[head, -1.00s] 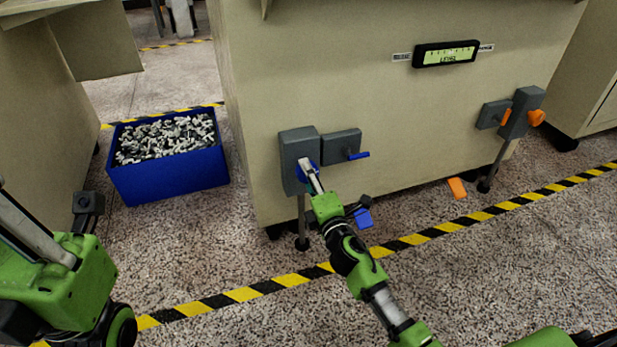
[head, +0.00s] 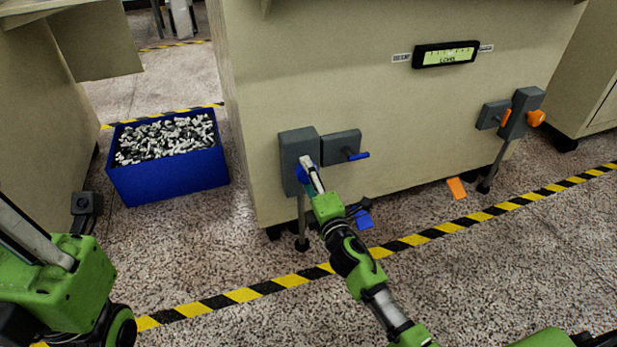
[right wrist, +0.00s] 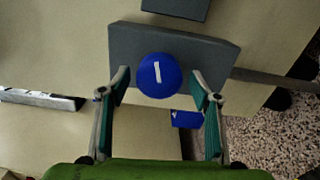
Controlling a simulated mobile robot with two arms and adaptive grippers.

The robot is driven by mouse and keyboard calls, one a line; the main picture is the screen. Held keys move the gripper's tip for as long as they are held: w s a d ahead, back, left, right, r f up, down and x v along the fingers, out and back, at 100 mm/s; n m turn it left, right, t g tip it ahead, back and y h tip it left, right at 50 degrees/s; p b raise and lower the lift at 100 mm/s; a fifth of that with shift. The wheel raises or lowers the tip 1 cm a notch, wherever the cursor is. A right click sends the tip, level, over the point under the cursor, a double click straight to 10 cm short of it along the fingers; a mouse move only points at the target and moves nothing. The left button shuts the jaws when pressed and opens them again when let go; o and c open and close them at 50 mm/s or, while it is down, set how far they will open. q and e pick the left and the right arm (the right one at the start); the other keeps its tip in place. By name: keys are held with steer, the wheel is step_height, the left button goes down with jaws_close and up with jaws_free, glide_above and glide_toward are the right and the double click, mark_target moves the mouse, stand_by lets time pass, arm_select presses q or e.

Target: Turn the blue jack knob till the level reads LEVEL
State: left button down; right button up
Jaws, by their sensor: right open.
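The blue jack knob (head: 301,174) sits on a grey box (head: 294,150) low on the beige machine's left side. The right wrist view shows the knob (right wrist: 159,76) face on, with a tilted white mark. My right gripper (head: 314,178) is at the knob. In the right wrist view its open fingers (right wrist: 160,88) stand either side of the knob, with gaps visible. The level display (head: 446,56) is lit green; its small word is blurred, possibly LOWER. Part of my left gripper (head: 38,238) shows at the left edge, its fingertips not clearly visible.
A smaller grey box with a blue lever (head: 357,156) sits right of the knob. A blue tag (head: 364,220) hangs low nearby. Orange knob (head: 537,117) and orange tag (head: 456,188) are further right. A blue bin (head: 168,178) of small parts stands left. Striped tape (head: 243,295) crosses the floor.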

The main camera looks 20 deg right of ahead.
steer(key=s, duration=1.2)
steer(key=shift+d, duration=0.2)
